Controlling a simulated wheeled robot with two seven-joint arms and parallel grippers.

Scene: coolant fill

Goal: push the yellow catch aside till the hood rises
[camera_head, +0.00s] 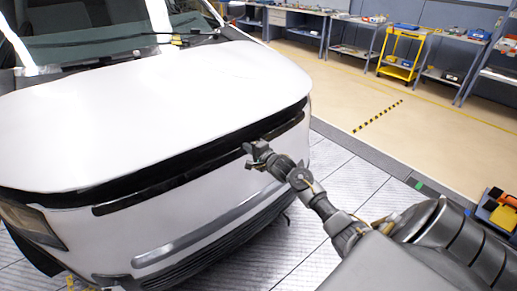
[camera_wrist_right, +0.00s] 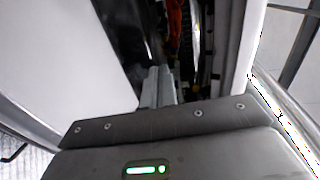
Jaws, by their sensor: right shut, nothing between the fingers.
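The white hood (camera_head: 140,95) lies low over the vehicle's front, with a dark gap (camera_head: 200,153) under its front edge. My right gripper (camera_head: 254,153) is at this gap, towards the hood's right end. In the right wrist view, the fingers of my right gripper (camera_wrist_right: 158,84) are shut and empty, pointing into the dark gap between two white panels. Small yellow and red parts show inside the gap beyond the fingers, but I cannot tell which is the yellow catch. Whether the fingers touch anything is unclear. My left gripper is out of view.
The white front bumper (camera_head: 215,210) is just below my right gripper. A yellow cart (camera_head: 402,50) and workbenches (camera_head: 300,15) stand along the far wall. A box with yellow and orange items (camera_head: 497,207) is at the right edge. The floor between is clear.

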